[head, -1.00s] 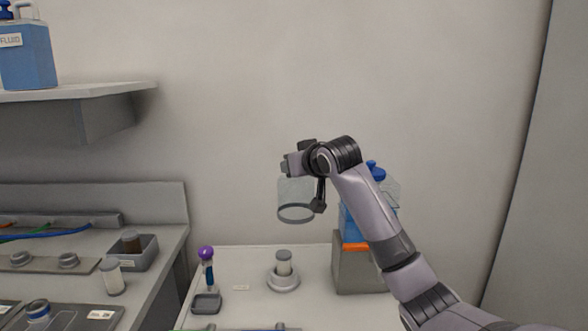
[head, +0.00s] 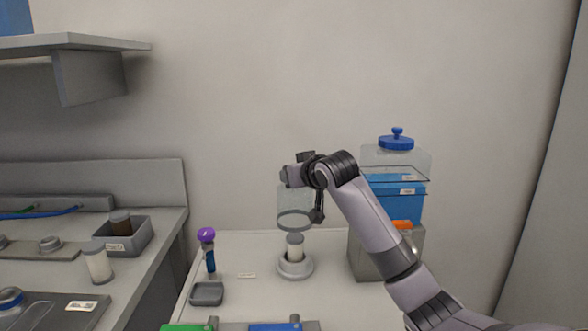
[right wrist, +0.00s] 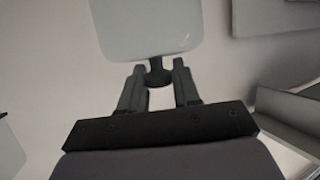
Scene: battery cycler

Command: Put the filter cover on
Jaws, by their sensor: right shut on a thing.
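The filter cover (head: 294,208) is a clear cylinder with a dark ring at its lower rim. My right gripper (head: 290,177) is shut on it at its top and holds it upright in the air. In the right wrist view the gripper's fingers (right wrist: 159,82) close on a dark knob at the edge of the pale, see-through cover (right wrist: 148,28). Below the cover in the head view, a white filter with a grey top (head: 295,247) stands in a round grey base (head: 295,268) on the bench. The cover's rim is just above the filter, apart from it or nearly so. My left gripper is not in view.
A purple-topped tool (head: 207,238) stands by a small grey tray (head: 207,293) on the left. A side bench holds a grey bin (head: 137,240).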

